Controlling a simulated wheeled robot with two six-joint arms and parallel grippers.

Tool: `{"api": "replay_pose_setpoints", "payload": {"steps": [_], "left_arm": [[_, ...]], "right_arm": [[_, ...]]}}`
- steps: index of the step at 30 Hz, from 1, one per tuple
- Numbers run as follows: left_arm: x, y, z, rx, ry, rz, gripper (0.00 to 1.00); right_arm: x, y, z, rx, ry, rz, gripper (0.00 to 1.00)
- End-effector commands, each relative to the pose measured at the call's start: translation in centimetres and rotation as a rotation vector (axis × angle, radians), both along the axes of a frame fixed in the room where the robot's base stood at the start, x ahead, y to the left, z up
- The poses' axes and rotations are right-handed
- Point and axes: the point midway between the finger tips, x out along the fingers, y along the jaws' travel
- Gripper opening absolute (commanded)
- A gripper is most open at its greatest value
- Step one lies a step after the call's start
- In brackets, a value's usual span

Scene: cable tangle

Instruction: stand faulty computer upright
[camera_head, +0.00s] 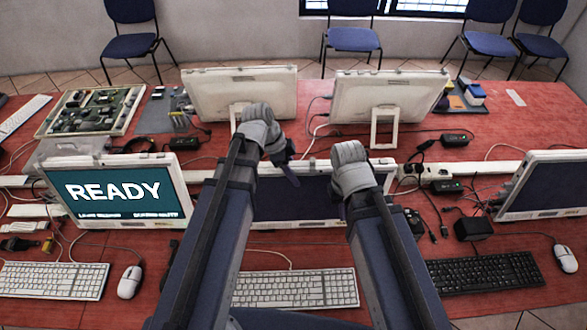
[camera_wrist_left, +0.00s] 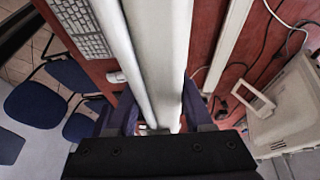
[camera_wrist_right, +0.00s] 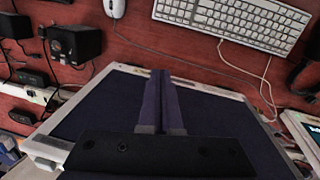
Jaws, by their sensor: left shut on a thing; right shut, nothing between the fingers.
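The computer in the middle of the table (camera_head: 312,203) has a dark, blank screen and a pale frame. Both my arms cover parts of it. My left gripper (camera_head: 290,174) is at its top edge, left of centre. In the left wrist view its fingers sit on either side of the computer's pale casing (camera_wrist_left: 160,60), shut on it. My right gripper (camera_head: 341,205) is shut and empty in front of the dark screen, right of centre. In the right wrist view its closed fingers (camera_wrist_right: 160,80) lie over that screen (camera_wrist_right: 105,105). The computer's exact tilt is hard to tell.
A computer showing READY (camera_head: 120,195) stands to the left and another dark one (camera_head: 548,188) to the right. Two computers seen from behind (camera_head: 240,95) (camera_head: 385,98) stand at the back. A white keyboard (camera_head: 295,289) lies in front; cables and adapters (camera_head: 473,228) surround it.

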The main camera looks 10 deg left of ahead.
Motion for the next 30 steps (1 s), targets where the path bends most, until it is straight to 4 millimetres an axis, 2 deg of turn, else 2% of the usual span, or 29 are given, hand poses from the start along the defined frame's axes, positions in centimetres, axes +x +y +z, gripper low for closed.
{"api": "replay_pose_setpoints", "payload": {"steps": [2, 3, 10, 22, 30], "left_arm": [[-0.5, -0.1, -0.1, 0.001, 0.005, -0.004, 0.00], [-0.5, 0.0, -0.1, 0.001, 0.005, -0.004, 0.54], [-0.4, 0.0, -0.1, 0.000, 0.004, -0.003, 0.80], [-0.3, 0.1, 0.5, 0.000, 0.004, -0.002, 0.80], [-0.3, 1.1, 3.3, 0.000, 0.005, 0.000, 0.80]], "right_arm": [[0.0, 0.0, -0.1, 0.000, 0.000, 0.000, 0.00], [0.0, 0.0, -0.1, 0.000, 0.000, 0.000, 0.00], [0.0, 0.0, -0.1, 0.000, 0.000, 0.000, 0.00], [0.0, 0.0, 0.5, 0.000, 0.000, 0.000, 0.00], [0.0, 0.0, 3.3, 0.001, 0.000, -0.003, 0.00]]}}
